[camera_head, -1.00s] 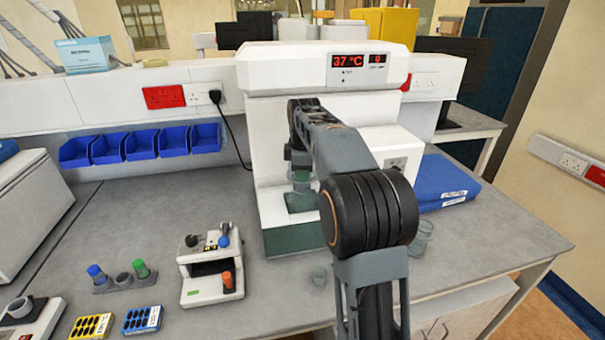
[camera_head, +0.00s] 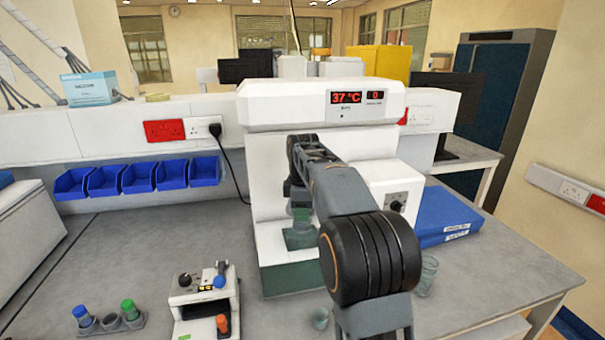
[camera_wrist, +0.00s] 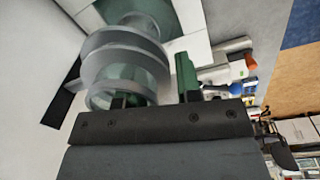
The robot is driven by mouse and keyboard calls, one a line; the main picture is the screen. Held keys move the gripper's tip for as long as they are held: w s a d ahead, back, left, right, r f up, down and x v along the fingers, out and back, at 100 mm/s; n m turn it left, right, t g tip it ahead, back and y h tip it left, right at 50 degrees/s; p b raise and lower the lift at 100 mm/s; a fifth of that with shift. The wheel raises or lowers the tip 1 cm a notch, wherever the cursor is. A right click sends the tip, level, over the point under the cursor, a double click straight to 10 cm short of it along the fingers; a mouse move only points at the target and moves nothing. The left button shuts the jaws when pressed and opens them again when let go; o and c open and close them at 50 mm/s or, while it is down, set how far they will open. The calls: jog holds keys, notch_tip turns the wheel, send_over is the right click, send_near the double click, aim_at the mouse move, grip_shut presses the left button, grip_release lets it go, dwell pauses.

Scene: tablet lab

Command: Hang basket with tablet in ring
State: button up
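The white machine (camera_head: 268,170) with the 37 °C display stands at the centre of the head view, my arm in front of it. A clear glass-like vessel part (camera_head: 300,216) shows small beside my arm at its front. In the wrist view, stacked translucent round rims (camera_wrist: 125,62), which look like the ring and basket, fill the upper left. My gripper (camera_wrist: 160,88) is close below them. One finger is seen through the lowest rim; the other stands apart to its right, with a gap, so the gripper looks open. I cannot make out a tablet or whether the basket hangs.
A blue binder (camera_head: 447,214) and a clear beaker (camera_head: 427,275) are on the bench right of my arm. A small white device (camera_head: 203,300) and a tube holder (camera_head: 111,323) stand at the left front. Blue bins (camera_head: 138,178) line the back wall. The left bench middle is clear.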

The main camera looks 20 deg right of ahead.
jog(key=shift+o, duration=0.3)
notch_tip(320, 180, up, 14)
jog(key=s+t+p, duration=0.1)
jog(key=p, duration=0.1)
jog(key=shift+a, duration=0.15)
jog(key=shift+s+f, duration=0.1)
